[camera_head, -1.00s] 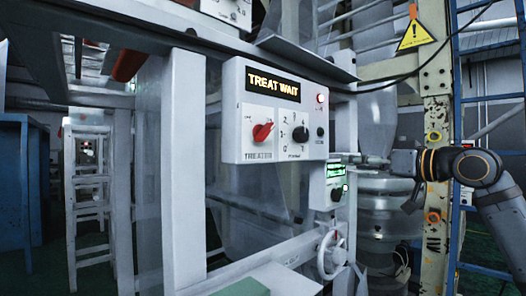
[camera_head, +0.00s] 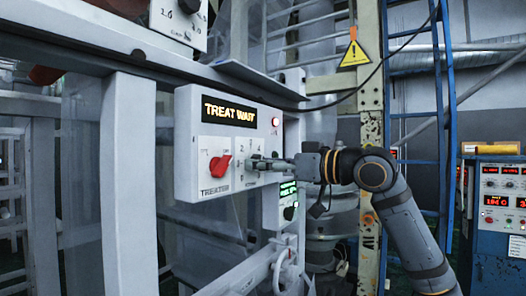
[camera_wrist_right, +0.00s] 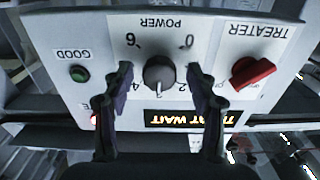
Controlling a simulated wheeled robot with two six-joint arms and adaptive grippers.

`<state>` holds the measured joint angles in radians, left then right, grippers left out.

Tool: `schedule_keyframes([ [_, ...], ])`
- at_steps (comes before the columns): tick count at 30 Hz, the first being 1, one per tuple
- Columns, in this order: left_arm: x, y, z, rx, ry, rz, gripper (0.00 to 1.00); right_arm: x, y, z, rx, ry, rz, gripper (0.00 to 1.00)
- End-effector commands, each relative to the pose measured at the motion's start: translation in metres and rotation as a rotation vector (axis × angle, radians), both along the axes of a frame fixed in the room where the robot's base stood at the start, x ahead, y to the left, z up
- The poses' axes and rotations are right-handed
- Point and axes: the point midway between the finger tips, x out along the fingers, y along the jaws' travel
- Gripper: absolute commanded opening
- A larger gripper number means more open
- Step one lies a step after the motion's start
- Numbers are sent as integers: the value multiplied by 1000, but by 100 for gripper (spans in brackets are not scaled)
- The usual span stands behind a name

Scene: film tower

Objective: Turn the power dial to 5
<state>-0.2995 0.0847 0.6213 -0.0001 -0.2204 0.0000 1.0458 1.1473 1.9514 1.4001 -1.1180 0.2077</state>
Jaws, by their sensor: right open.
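The power dial (camera_wrist_right: 159,73) is a dark round knob on a white panel, marked POWER, and shows upside down in the right wrist view. Its pale pointer line points down in that view, between the 2 and the finger-covered left side; the exact number is unclear. My right gripper (camera_wrist_right: 158,78) is open, its two fingers on either side of the dial; I cannot tell if they touch it. In the head view, my right gripper (camera_head: 262,163) reaches the white control box (camera_head: 186,150) from the right and covers the dial. My left gripper is not in view.
A red treater switch (camera_head: 220,168) sits beside the dial, under a lit TREAT WAIT display (camera_head: 229,112). A green GOOD button (camera_wrist_right: 80,73) is on the dial's other side. A lower box with a green screen (camera_head: 288,190) hangs below. A metal shelf (camera_head: 262,82) juts above.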

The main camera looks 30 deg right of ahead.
Motion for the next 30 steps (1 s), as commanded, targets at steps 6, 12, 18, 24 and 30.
schedule_keyframes([
  [6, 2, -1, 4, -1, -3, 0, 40, 5, 2, -1, -1, 0, -1, 58],
  [12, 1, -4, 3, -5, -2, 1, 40, 5, 2, -1, -1, 0, -1, 47],
  [18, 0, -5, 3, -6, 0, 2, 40, 5, 2, -1, 0, 0, -1, 20],
  [24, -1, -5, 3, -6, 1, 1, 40, 5, 2, -1, 0, 0, -1, 3],
  [30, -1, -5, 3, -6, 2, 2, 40, 5, 2, -1, 30, 12, -1, 3],
])
